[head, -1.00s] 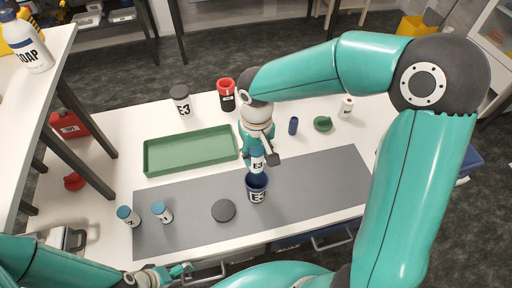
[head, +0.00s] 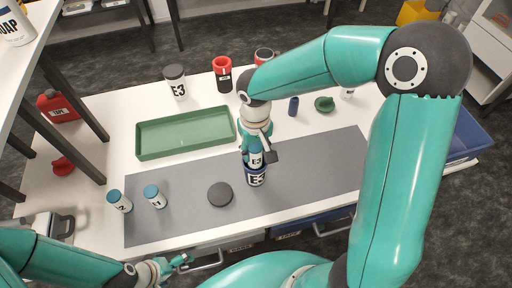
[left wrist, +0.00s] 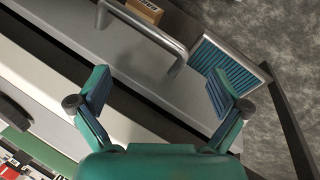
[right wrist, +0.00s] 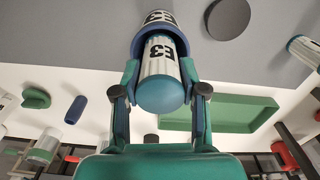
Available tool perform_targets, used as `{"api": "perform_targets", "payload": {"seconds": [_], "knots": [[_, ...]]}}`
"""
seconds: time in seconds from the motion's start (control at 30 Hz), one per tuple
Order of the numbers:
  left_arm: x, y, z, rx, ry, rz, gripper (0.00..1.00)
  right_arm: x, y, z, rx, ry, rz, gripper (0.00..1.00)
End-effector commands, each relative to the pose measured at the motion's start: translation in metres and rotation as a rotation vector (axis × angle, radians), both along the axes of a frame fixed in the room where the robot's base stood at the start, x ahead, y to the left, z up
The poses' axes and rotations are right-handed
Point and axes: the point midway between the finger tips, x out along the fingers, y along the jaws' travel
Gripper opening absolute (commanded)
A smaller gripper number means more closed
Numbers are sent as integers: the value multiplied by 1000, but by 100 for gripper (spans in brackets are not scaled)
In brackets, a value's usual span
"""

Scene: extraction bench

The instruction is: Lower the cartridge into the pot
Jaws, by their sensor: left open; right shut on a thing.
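The cartridge (head: 256,157) is white with a teal cap and an E3 label. My right gripper (head: 257,147) is shut on it near its capped end. The pot (head: 256,178) is dark blue with a white E3 label and stands on the grey mat. The cartridge's lower part is inside the pot's mouth, its upper part above the rim. In the right wrist view the cartridge (right wrist: 160,72) lies between the fingers, with the pot (right wrist: 193,42) around its far end. How deep it sits is hidden. My left gripper (head: 178,262) is open and empty by the bench's front edge.
A dark round lid (head: 220,194) lies on the mat (head: 300,190) left of the pot. Two teal-capped cartridges (head: 154,196) stand at the left. A green tray (head: 185,134) lies behind. A grey-lidded E3 jar (head: 175,83) and a red-topped container (head: 222,75) stand at the back.

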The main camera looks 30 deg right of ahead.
Motion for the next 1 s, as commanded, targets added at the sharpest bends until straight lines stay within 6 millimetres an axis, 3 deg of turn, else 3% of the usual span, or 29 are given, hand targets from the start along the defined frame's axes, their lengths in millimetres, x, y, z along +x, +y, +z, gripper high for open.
{"api": "perform_targets", "payload": {"seconds": [0.17,0.2,0.37,1.0], "knots": [[0,0,0,0,0,0,100,0,0,0,0,0,1,8],[0,0,0,0,0,0,100,0,0,0,0,0,1,47],[0,0,0,0,0,0,100,0,0,0,0,0,1,71],[0,0,1,0,0,0,100,0,1,1,0,0,2,71]]}}
